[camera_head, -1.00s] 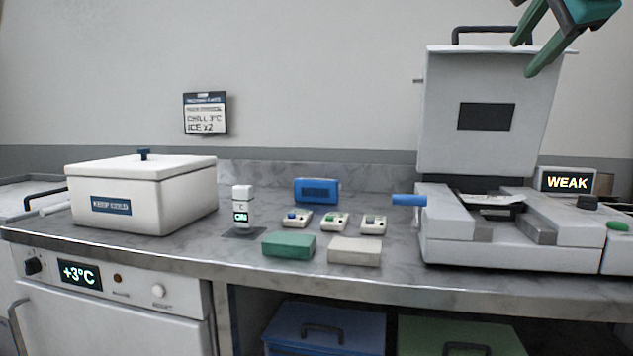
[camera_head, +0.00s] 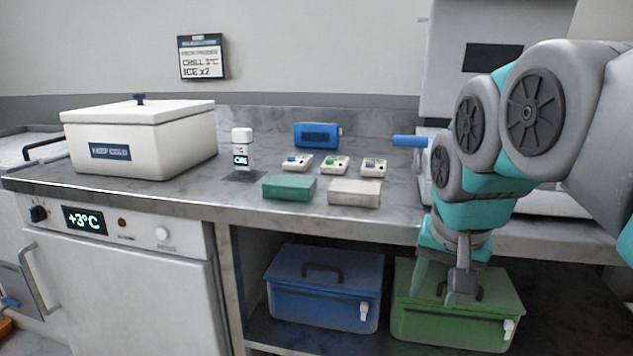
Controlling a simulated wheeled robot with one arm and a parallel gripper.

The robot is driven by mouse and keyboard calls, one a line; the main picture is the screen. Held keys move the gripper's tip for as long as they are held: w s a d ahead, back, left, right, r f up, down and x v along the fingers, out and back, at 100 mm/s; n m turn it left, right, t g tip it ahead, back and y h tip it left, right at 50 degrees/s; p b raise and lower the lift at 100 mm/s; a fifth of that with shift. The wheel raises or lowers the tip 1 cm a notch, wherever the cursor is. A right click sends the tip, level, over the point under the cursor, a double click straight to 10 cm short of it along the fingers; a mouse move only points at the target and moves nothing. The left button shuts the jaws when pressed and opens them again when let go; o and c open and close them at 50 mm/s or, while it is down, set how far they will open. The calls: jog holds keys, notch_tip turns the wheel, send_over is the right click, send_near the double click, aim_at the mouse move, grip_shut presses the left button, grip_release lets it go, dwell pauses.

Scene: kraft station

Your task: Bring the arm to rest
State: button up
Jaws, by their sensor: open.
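My gripper (camera_head: 447,296) points downward at the right, in front of the counter's front edge and over the green box in the picture. My grey and teal arm (camera_head: 530,110) comes in from the right edge and bends down to the gripper. It hides much of the grey machine with the raised lid (camera_head: 460,90).
The counter (camera_head: 240,205) carries a white cold box (camera_head: 140,140), a small white device (camera_head: 242,150), a blue block (camera_head: 317,135), a green block (camera_head: 289,187) and a pale block (camera_head: 354,193). Below are a blue box (camera_head: 322,290), a green box (camera_head: 410,330) and a fridge (camera_head: 130,290).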

jog(key=s+a+f+n+g, duration=0.1)
jog(key=s+f+n+g, duration=0.3)
jog(key=s+f, duration=1.5)
jog(key=shift+s+a+f+n+g, duration=0.3)
jog(key=shift+s+a+f+g, duration=0.1)
jog(key=shift+f+g, duration=0.35)
jog(key=shift+o, duration=0.2)
dwell(1.1)
